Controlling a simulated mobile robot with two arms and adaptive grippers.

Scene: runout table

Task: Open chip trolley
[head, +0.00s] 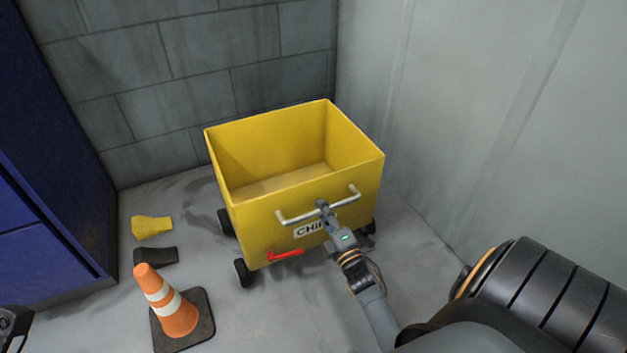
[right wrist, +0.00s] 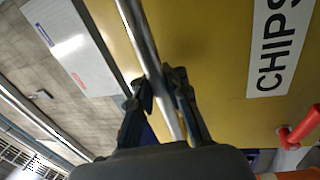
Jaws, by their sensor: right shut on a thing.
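The chip trolley (head: 262,222) is a yellow open-topped box on dark wheels, in the middle of the head view. Its inside looks empty. A bent metal handle bar (head: 295,215) runs across its front above a white CHIPS label (head: 308,229). The handle bar (right wrist: 140,30) and label (right wrist: 276,45) also show in the right wrist view. A red lever (head: 286,254) sticks out low on the front; it also shows in the right wrist view (right wrist: 300,130). My right gripper (head: 323,207) is shut around the handle bar near its middle. A dark part at the lower left edge may be my left gripper; its fingers are hidden.
An orange and white cone (head: 172,305) stands on the floor at the front left. Yellow (head: 152,227) and dark (head: 156,256) wedges lie left of the trolley. A blue cabinet (head: 40,170) stands at far left. Walls rise close behind and to the right.

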